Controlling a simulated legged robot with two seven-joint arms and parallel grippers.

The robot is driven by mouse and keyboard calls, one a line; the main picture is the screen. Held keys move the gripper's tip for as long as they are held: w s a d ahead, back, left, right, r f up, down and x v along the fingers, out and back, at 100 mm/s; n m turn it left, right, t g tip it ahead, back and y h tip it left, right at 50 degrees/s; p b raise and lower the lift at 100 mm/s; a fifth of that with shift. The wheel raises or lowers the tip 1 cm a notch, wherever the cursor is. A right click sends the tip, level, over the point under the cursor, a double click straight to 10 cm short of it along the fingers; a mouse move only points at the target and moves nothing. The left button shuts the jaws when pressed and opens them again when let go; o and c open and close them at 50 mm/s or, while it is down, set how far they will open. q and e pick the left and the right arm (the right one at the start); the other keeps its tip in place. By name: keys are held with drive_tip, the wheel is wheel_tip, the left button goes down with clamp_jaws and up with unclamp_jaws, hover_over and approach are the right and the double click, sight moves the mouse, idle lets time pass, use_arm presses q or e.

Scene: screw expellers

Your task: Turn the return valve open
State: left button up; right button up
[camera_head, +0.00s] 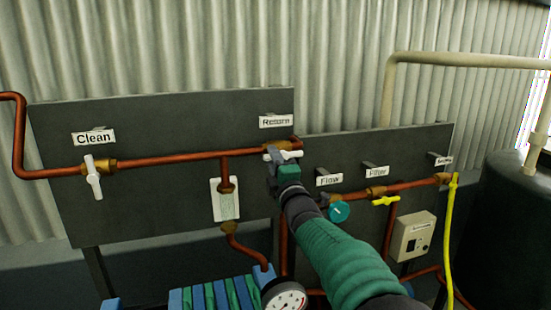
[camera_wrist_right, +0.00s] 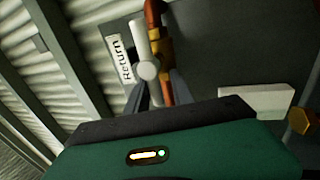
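The return valve has a white handle (camera_head: 289,155) on a brass fitting in the copper pipe, below the "Return" label (camera_head: 276,121). In the head view my right gripper (camera_head: 272,154) is at this valve and partly covers it. In the right wrist view the white handle (camera_wrist_right: 146,68) lies along the pipe, and its round hub faces the camera. The two dark fingers of my right gripper (camera_wrist_right: 157,88) stand apart on either side of the handle and pipe, with space between them. I cannot tell whether either finger touches the handle. My left gripper is not in view.
The "Clean" valve (camera_head: 94,178) is on the left of the grey panel (camera_head: 165,121). A teal flow knob (camera_head: 339,211) and a yellow filter handle (camera_head: 385,201) are right of my arm. A gauge (camera_head: 285,296) is below, and a dark tank (camera_head: 508,230) stands at right.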

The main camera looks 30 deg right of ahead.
drive_tip(key=shift+o, duration=1.1)
drive_tip(key=shift+a, duration=0.15)
drive_tip(key=shift+w, duration=0.15)
drive_tip(key=shift+r, duration=0.1)
drive_tip(key=b+v, duration=0.5)
drive_tip(key=v, duration=1.2)
drive_tip(key=shift+w+f, duration=0.15)
drive_tip(key=shift+f, duration=0.15)
